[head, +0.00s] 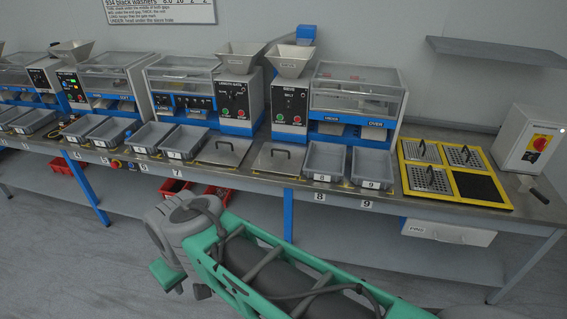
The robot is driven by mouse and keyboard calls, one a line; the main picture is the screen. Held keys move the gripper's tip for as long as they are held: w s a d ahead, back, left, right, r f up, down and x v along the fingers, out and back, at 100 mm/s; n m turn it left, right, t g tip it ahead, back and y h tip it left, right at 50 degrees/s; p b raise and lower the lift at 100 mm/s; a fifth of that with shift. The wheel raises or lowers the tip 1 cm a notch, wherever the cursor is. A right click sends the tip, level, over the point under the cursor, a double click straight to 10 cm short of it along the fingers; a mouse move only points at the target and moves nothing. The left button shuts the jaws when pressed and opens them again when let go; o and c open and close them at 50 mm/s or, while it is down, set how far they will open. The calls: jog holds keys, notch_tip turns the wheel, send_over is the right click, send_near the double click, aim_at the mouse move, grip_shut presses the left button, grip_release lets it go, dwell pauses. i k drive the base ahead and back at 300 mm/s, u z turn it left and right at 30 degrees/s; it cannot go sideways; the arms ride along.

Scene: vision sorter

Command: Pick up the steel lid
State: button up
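Two flat square steel lids with dark bar handles lie on the bench in the head view. The left lid (211,154) lies in front of the machine left of centre. The right lid (266,160) lies just right of it, beside the grey tray marked 8. I cannot tell which one the task means. My green and grey arm crosses the lower middle, below and in front of the bench, apart from both lids. I cannot make out any gripper fingers at its end.
Grey trays stand right of the lids, including trays 8 (323,161) and 9 (373,168); several more stand left. A yellow frame (474,200) holds perforated plates with handles. Sorting machines line the back. Red bins (62,166) sit under the bench. Floor is open in front.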

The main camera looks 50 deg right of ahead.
aim_at(284, 158)
jog(key=z, duration=0.7)
jog(key=i, duration=0.55)
jog(key=z, duration=0.6)
jog(key=i, duration=0.8)
jog(key=u, duration=0.9)
jog(key=i, duration=0.45)
jog(key=u, duration=0.45)
